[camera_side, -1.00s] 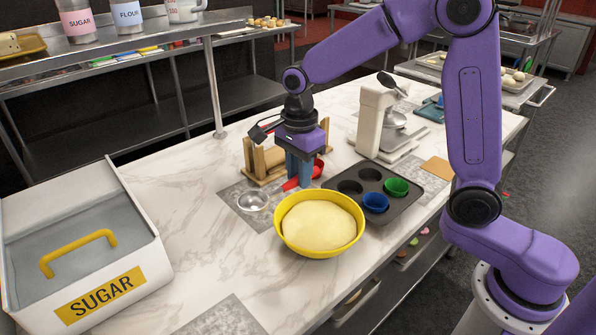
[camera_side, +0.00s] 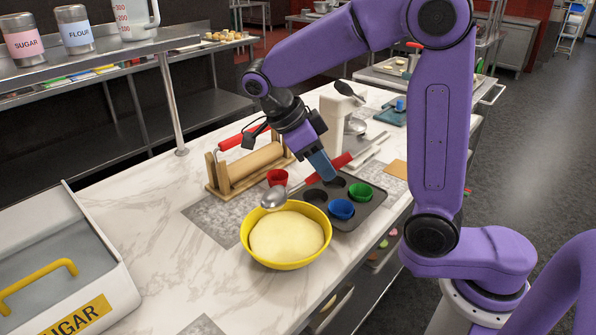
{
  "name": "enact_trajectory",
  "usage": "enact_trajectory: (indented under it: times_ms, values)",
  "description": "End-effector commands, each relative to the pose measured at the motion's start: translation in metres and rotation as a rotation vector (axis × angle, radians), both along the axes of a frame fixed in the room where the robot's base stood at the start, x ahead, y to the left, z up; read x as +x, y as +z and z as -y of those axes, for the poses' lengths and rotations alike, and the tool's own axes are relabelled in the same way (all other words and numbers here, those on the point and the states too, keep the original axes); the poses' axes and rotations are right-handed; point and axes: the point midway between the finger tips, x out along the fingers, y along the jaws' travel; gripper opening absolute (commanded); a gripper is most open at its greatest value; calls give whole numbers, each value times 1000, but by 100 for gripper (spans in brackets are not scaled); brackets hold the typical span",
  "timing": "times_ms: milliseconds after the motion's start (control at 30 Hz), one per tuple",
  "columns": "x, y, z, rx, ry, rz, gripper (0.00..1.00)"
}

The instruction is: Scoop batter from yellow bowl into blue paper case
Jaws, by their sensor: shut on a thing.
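The yellow bowl (camera_side: 253,252) stands on the counter, filled with a pale mound of batter (camera_side: 288,236). My gripper (camera_side: 322,172) is shut on the red handle (camera_side: 340,161) of a metal scoop. The scoop's head (camera_side: 273,197) hangs at the bowl's far left rim, in front of it in the picture; I cannot tell whether it touches the rim. I see no batter on the scoop. The blue paper case (camera_side: 341,209) sits in a well of the dark muffin tray (camera_side: 371,216), right of the bowl.
A green case (camera_side: 360,192) sits in the same tray, with empty wells beside it. A red case (camera_side: 277,177) stands behind the bowl. A rolling pin (camera_side: 253,166) on a wooden rack and a white mixer (camera_side: 334,122) stand behind. The sugar bin (camera_side: 80,300) is front left.

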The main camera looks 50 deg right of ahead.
Motion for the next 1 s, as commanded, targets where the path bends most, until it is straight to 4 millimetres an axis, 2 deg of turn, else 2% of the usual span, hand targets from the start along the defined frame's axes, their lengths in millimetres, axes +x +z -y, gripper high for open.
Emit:
enact_trajectory:
  times_ms: [200, 367, 1000]
  values:
    - [-13, 10, 6, -42, -74, -37, 0]
    - [-14, 5, 6, -46, -79, -42, 0]
    - [-14, -49, 6, -44, -77, -43, 0]
